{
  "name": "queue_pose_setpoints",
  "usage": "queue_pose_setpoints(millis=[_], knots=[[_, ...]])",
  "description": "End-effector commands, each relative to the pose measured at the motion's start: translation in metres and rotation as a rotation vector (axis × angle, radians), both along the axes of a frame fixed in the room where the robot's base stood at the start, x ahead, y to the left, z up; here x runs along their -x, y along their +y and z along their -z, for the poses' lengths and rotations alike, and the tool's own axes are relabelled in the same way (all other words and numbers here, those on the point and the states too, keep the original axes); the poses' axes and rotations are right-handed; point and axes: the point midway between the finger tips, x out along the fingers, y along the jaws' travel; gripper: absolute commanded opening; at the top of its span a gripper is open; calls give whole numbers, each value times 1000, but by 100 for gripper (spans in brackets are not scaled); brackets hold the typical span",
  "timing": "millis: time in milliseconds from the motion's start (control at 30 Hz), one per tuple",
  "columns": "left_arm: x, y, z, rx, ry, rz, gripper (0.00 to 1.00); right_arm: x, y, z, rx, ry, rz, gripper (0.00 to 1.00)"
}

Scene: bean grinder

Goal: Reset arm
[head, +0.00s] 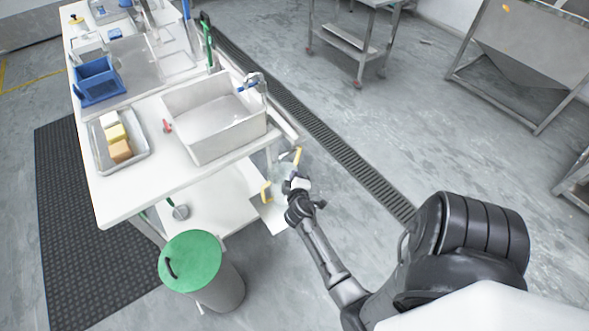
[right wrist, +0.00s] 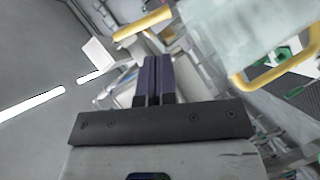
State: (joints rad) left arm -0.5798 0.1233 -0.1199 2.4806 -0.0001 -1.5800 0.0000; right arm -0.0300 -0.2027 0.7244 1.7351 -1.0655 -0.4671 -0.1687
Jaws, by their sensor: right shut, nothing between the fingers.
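My right gripper (head: 297,183) is beside the right end of the white counter in the head view. In the right wrist view its two dark fingers (right wrist: 155,65) are pressed together with nothing between them. A pale, translucent object (head: 284,171) with yellow handle-like parts is close to the gripper. In the right wrist view one yellow bar (right wrist: 143,25) is beyond the fingertips and a yellow loop (right wrist: 278,66) is to the right. I cannot tell whether the gripper touches the object. My left gripper does not show.
The white counter (head: 115,200) holds a white sink basin (head: 225,135), a tray (head: 97,153) of blocks and a blue bin (head: 97,83). A green-lidded bin (head: 192,258) stands in front. Metal tables (head: 375,5) are at the back. The floor (head: 420,130) right of the drain is open.

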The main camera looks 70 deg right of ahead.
Motion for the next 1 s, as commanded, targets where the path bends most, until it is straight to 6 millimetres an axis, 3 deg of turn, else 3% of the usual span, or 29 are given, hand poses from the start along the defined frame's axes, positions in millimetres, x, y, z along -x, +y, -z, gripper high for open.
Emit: queue_pose_setpoints(millis=[867, 1000], knots=[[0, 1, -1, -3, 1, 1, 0, 4, 8, -2, -1, -3, 1, 0], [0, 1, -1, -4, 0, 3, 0, 13, 6, 4, -43, 1, 65, 0]])
